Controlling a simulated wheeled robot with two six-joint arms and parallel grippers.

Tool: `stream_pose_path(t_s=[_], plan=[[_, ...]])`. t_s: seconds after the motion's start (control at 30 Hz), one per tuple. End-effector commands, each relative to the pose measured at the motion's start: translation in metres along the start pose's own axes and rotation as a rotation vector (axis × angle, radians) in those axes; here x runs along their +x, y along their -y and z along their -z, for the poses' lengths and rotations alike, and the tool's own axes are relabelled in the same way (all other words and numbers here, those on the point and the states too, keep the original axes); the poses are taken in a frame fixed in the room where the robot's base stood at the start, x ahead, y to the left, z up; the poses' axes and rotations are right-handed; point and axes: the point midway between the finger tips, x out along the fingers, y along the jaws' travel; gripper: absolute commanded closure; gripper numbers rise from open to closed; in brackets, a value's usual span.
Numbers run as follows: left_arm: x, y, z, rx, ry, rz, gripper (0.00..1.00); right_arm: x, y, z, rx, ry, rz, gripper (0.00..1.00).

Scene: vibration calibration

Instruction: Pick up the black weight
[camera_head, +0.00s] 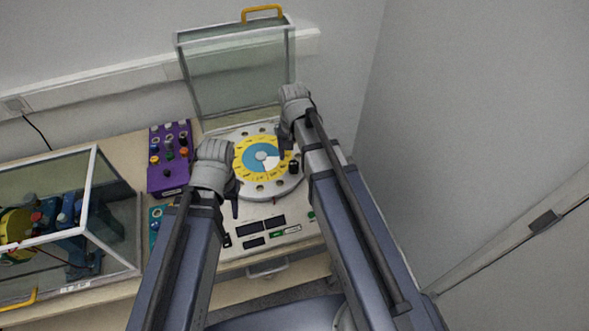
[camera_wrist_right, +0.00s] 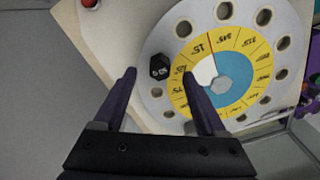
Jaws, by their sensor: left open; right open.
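The black weight (camera_wrist_right: 159,66) is a small dark block with white marking, sitting on the outer ring of the round disc (camera_wrist_right: 184,24). In the head view the weight (camera_head: 293,167) is at the disc's right side. My right gripper (camera_wrist_right: 159,79) is open and empty; in the right wrist view its fingertips flank the weight's near side, with the weight just beyond them. I cannot tell the height gap. In the head view my right gripper (camera_head: 284,145) is over the disc's upper right. My left gripper (camera_head: 235,203) is open in front of the disc's left edge, its fingers partly hidden.
The disc has a yellow and blue dial (camera_head: 250,151) and several holes. A raised clear cover (camera_head: 236,75) stands behind it. A purple panel (camera_head: 168,180) with knobs is at left, beside a clear case (camera_head: 105,215). A control panel with displays (camera_head: 275,222) lies in front.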

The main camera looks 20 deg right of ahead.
Motion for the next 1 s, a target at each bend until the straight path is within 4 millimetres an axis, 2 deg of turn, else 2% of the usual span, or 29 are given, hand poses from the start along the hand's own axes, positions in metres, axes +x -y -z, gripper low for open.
stream_pose_path(t_s=[0.03,0.27,0.7,1.0], plan=[[0.006,-0.001,0.000,0.001,0.000,0.000,0.50,0.006,0.000,0.000,0.000,0.000,0.000,0.26],[0.008,-0.001,0.001,0.001,0.000,0.000,0.50,0.009,0.000,0.001,-0.001,0.000,0.000,0.26],[0.056,-0.005,0.003,-0.001,0.000,0.000,0.50,0.056,0.000,0.009,-0.002,0.000,0.000,0.26],[0.055,-0.005,0.003,-0.001,0.000,0.000,0.50,0.056,0.000,0.009,-0.001,0.000,0.000,0.26]])
